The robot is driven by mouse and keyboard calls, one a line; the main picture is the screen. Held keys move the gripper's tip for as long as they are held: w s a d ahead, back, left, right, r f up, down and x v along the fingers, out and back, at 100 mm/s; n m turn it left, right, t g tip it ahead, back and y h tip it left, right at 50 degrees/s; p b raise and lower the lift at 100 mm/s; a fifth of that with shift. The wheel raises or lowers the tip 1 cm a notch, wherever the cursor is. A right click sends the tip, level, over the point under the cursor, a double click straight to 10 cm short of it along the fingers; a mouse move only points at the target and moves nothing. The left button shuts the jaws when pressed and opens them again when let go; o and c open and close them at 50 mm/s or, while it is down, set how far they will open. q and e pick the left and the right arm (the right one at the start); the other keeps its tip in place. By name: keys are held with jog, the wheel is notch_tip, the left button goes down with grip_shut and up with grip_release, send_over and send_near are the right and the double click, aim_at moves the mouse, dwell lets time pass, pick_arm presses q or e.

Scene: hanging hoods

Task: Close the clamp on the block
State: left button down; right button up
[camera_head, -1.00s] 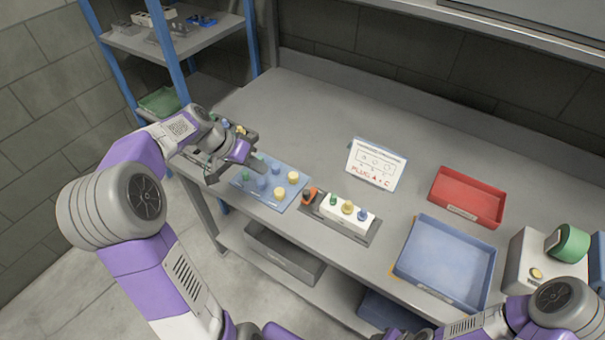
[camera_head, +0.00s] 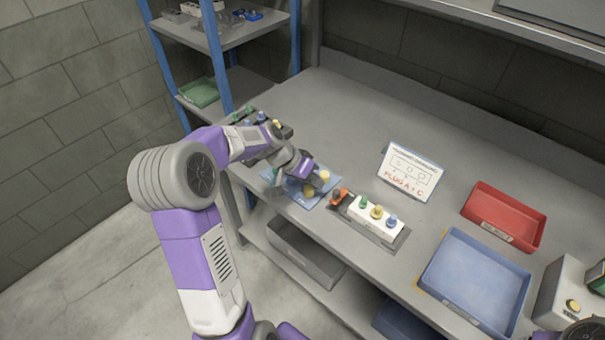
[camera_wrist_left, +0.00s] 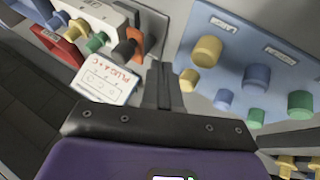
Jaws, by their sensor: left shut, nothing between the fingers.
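The white block (camera_head: 376,217) stands in a dark grey fixture (camera_head: 391,241) near the table's front edge, with a green, a yellow and a blue plug on top. The clamp (camera_head: 340,195), with an orange part and a dark knob, sits at the block's left end. Whether it touches the block is unclear. In the left wrist view the block (camera_wrist_left: 112,16) and clamp (camera_wrist_left: 136,42) lie at the upper left. My left gripper (camera_head: 314,187) is shut and empty, left of the clamp, above the blue board's right part. Its fingers (camera_wrist_left: 163,85) show in the wrist view. My right gripper is out of view.
The blue board (camera_head: 305,202) holds yellow, blue and green plugs beneath my left gripper. A sign (camera_head: 410,172) reading "PLUG A + C" stands behind the block. A red tray (camera_head: 503,216) and a blue tray (camera_head: 474,282) are to the right. The table's back middle is clear.

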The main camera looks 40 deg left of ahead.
aim_at(339, 193)
pick_arm(q)
jog(key=shift+w+d+r, duration=0.1)
jog(key=shift+d, duration=1.3)
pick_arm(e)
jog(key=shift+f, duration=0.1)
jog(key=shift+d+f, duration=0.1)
